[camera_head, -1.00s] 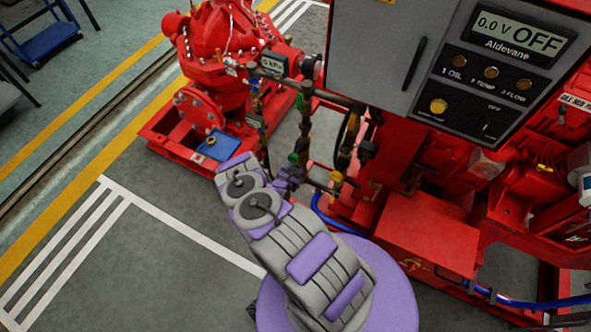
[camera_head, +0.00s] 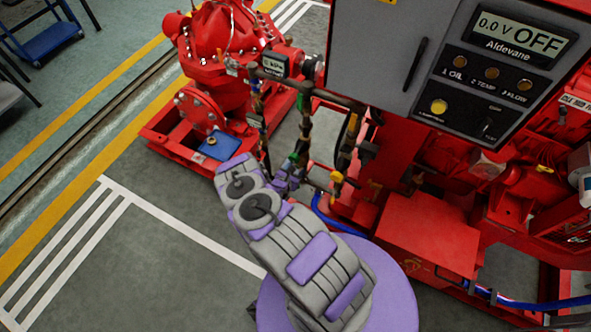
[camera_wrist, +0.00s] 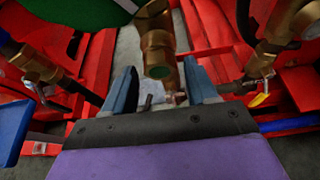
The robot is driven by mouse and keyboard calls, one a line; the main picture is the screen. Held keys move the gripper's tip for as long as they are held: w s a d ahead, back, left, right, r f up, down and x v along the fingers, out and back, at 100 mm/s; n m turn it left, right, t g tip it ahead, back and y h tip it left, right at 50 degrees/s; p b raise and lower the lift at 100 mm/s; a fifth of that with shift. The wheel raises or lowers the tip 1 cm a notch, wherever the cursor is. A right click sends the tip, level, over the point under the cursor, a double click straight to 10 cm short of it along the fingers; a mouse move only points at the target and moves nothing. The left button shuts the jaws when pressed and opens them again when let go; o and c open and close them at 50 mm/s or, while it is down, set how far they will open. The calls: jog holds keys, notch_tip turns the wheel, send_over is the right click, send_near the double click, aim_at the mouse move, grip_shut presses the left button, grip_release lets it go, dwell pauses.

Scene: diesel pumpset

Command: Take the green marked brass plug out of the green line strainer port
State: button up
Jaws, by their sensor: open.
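In the wrist view a brass fitting (camera_wrist: 156,22) hangs down between the fingers. My gripper (camera_wrist: 158,66) is open, with one blue-grey finger on each side of this end. I cannot tell whether either finger touches it. In the head view my gripper (camera_head: 288,180) is at the pipework, just below a green part (camera_head: 293,158) of the middle line; the plug cannot be made out there.
Another brass fitting (camera_wrist: 30,64) is at the left and one with a yellow tag (camera_wrist: 259,98) is at the right. A large green shape (camera_wrist: 80,10) fills the top left. A blue tray (camera_head: 217,146) with a small brass piece lies on the red base.

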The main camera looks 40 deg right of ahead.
jog(key=m, duration=0.1)
jog(key=m+t, duration=0.1)
jog(key=shift+s+d+m+t+y, duration=0.1)
jog(key=shift+s+m+t+y, duration=0.1)
jog(key=shift+m+t+y, duration=0.15)
jog(key=shift+w+m+t, duration=0.1)
jog(key=shift+m+t, duration=0.25)
jog(key=shift+m, duration=0.2)
grip_shut()
jog(key=shift+w+a+n, duration=0.2)
jog(key=shift+w+n, duration=0.05)
jog(key=shift+n, duration=0.25)
jog(key=n+g, duration=0.2)
jog(key=n, duration=0.1)
jog(key=shift+s+g, duration=0.1)
jog(key=shift+g, duration=0.3)
jog(key=shift+c, duration=0.5)
grip_release()
